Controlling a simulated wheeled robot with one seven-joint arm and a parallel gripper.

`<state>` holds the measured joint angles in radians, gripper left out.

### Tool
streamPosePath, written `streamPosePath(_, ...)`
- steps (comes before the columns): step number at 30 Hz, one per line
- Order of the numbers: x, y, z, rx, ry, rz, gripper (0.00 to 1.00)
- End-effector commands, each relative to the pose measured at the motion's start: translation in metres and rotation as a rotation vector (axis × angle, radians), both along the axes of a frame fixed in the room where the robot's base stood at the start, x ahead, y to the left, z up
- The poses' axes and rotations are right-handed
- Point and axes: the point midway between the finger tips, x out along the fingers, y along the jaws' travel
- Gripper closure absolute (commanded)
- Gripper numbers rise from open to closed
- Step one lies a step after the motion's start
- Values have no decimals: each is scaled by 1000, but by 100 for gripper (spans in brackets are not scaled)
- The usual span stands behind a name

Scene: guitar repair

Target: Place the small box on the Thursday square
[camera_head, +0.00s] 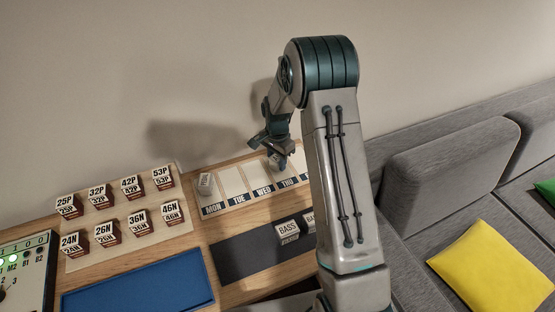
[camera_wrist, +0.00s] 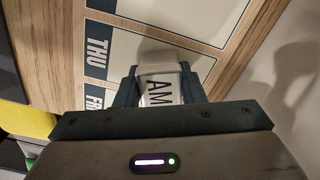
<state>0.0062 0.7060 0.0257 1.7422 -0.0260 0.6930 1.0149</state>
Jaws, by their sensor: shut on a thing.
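My gripper (camera_head: 277,150) is shut on a small white box marked AM (camera_wrist: 160,90), with a finger on each side of it. In the wrist view the box shows between the fingers, by the inner part of the Thursday square (camera_wrist: 140,48), whose dark label reads THU (camera_wrist: 97,50). A Friday label (camera_wrist: 95,96), partly cut off, lies just below it in that view. In the head view the gripper is over the far part of the day board (camera_head: 222,203), around the THU column. I cannot tell whether the box touches the board.
Another small white box (camera_head: 205,184) stands at the Monday square. Several labelled boxes stand on a board (camera_head: 87,262) at left. A BASS box (camera_head: 287,231) is on a dark mat (camera_head: 240,260), beside a blue mat (camera_head: 140,287). The wall is close behind; a grey sofa (camera_head: 450,160) is at right.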

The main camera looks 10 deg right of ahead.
Motion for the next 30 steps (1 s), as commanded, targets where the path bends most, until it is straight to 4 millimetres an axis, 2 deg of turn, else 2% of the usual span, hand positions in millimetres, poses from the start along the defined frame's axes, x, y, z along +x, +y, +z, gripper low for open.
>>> streamPosePath(1, 0, 0, -2, 0, 0, 0, 62)
streamPosePath(3, 0, 0, -1, 0, 0, 0, 43)
streamPosePath(11, 0, 0, -1, 0, 0, 0, 43)
streamPosePath(16, 1, 0, 8, 0, -1, 0, 43)
streamPosePath(30, 0, 0, 101, -1, -3, 1, 43)
